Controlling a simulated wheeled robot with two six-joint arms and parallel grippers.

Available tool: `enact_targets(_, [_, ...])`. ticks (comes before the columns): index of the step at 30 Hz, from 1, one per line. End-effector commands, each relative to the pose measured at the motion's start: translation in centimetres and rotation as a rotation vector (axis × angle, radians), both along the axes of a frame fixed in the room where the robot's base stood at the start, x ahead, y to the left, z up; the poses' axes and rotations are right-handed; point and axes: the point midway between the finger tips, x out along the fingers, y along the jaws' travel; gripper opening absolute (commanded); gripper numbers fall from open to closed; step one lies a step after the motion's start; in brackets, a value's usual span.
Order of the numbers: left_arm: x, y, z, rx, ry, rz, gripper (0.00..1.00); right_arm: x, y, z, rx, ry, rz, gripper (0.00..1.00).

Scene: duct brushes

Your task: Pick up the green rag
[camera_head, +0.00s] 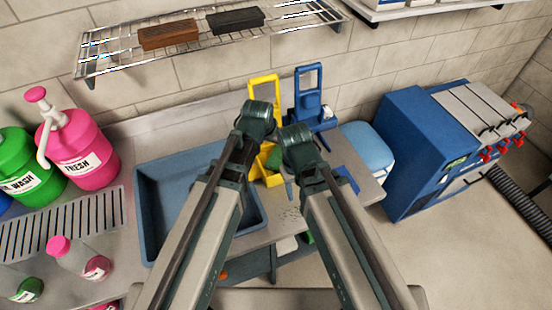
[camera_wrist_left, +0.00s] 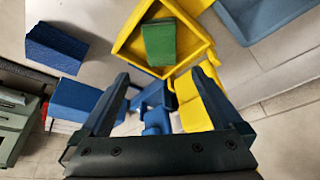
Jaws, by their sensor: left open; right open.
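The green rag (camera_wrist_left: 160,43) is a folded rectangular piece lying in a yellow caddy (camera_wrist_left: 128,50) in the left wrist view. In the head view a small part of the green rag (camera_head: 274,160) shows between my two arms, in the yellow caddy (camera_head: 263,87) with its upright handle. My left gripper (camera_wrist_left: 159,74) is open and empty, its fingers apart, with the rag beyond the fingertips. In the head view my left gripper (camera_head: 257,122) is by the yellow caddy. My right gripper (camera_head: 299,150) is just right of it; its fingers are mostly hidden.
A blue caddy (camera_head: 313,108) stands right of the yellow one. A blue block (camera_wrist_left: 55,48) lies nearby in the left wrist view. A blue-grey basin (camera_head: 160,205) is at left, with pink (camera_head: 80,158) and green (camera_head: 25,175) jugs beyond. A wire shelf (camera_head: 200,40) hangs above.

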Motion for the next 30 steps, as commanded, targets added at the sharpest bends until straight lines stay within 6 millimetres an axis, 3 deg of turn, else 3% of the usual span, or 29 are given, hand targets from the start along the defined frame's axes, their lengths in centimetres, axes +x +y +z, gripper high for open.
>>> enact_targets(15, [2.6, -1.0, -7.2, 0.000, 0.001, 0.000, 1.00, 0.0, 0.0, -7.2, 0.000, 0.000, -0.001, 0.50])
enact_targets(25, [2.8, -1.1, -7.7, 0.000, 0.001, 0.000, 1.00, 0.0, 0.0, -7.7, 0.000, 0.000, -0.001, 0.50])
enact_targets(30, [3.2, -1.2, -9.1, 0.000, 0.001, 0.000, 1.00, 0.0, 0.0, -9.1, 0.000, 0.000, -0.001, 0.50])
